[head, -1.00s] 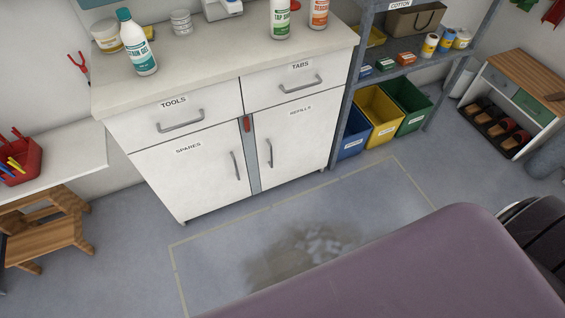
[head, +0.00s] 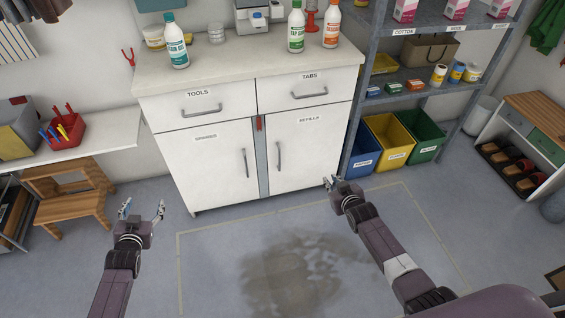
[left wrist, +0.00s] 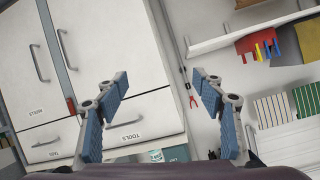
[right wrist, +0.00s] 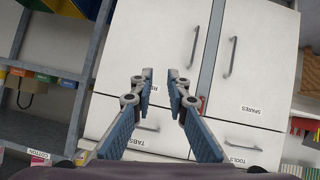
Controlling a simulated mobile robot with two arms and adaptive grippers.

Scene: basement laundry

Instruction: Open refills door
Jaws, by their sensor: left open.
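The refills door (head: 310,160) is the white lower right cabinet door, closed, with a vertical grey handle (head: 278,156) near its left edge. In the right wrist view the upside-down refills door (right wrist: 150,40) and its handle (right wrist: 194,45) lie beyond the fingers, which partly hide its label. My left gripper (head: 142,207) is open and empty, left of the cabinet. The refills handle also shows in the left wrist view (left wrist: 38,62).
The closed spares door (head: 208,165) adjoins on the left, with the tools and tabs drawers above. A metal shelf with colored bins (head: 390,140) stands right of the cabinet. A wooden step stool (head: 68,195) stands left. A stained patch marks the clear floor in front.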

